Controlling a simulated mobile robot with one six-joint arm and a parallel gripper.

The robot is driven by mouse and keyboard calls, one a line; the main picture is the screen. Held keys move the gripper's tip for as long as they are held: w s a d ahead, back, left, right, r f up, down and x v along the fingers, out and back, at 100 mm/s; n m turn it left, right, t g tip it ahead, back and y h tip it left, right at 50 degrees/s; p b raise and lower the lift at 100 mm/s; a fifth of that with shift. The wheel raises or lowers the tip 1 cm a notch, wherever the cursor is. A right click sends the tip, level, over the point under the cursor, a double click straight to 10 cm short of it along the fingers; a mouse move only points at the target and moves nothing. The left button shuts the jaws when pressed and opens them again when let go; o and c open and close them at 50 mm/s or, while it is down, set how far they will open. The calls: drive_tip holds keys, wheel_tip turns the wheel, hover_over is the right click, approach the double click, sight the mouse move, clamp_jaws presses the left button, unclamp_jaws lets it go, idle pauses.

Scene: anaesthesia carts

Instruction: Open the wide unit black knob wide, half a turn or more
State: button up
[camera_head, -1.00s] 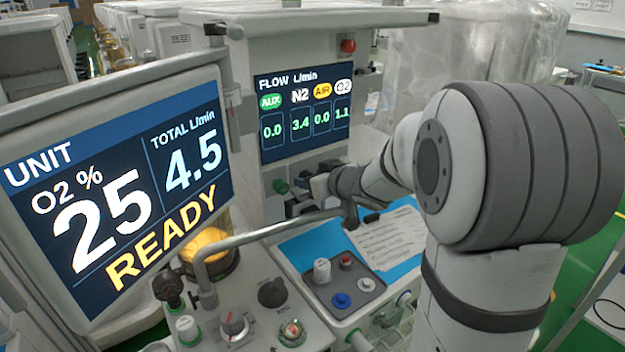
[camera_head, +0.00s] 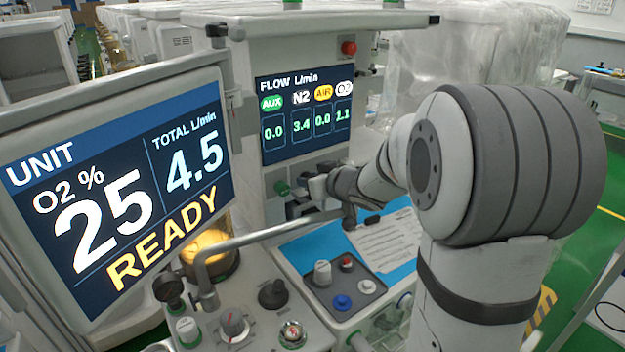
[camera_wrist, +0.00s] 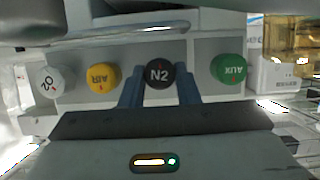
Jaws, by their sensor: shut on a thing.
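The black N2 knob (camera_wrist: 159,75) shows in the wrist view, in a row on a grey panel, with its lettering upright and a small red mark near the top. My gripper (camera_wrist: 160,88) is shut on it, with one blue-grey finger on each side. In the head view my gripper (camera_head: 312,192) reaches the panel below the flow screen, and my arm hides the knob there. The flow screen (camera_head: 303,115) reads AUX 0.0, N2 3.4, AIR 0.0 and O2 about 1.1.
The white O2 knob (camera_wrist: 49,82) and yellow AIR knob (camera_wrist: 103,77) are left of the black one; the green AUX knob (camera_wrist: 229,68) is right. The unit screen (camera_head: 120,190) reads O2 25 %, total 4.5, READY. A grey rail (camera_head: 270,232) runs below my gripper.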

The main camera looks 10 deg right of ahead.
sight(321, 215)
drive_tip(key=n+h+b, duration=0.1)
drive_tip(key=b, duration=0.3)
drive_tip(key=n+t+h+b, duration=0.1)
drive_tip(key=n+b, duration=0.1)
drive_tip(key=b, duration=0.2)
drive_tip(key=n+h+b, duration=0.1)
drive_tip(key=n+b, duration=0.1)
drive_tip(key=b, duration=0.2)
drive_tip(key=shift+s+a+f+t, duration=0.1)
drive_tip(key=shift+a+f+t, duration=0.15)
drive_tip(key=shift+t, duration=0.15)
drive_tip(key=shift+r, duration=0.1)
drive_tip(key=o, duration=1)
drive_tip(key=shift+r, duration=0.1)
drive_tip(key=p+v, duration=0.2)
drive_tip(key=v, duration=0.5)
drive_tip(key=shift+a+r+p, duration=0.1)
drive_tip(key=shift+r+p, duration=0.05)
drive_tip(key=shift+p, duration=0.2)
drive_tip(key=shift+s, duration=0.4)
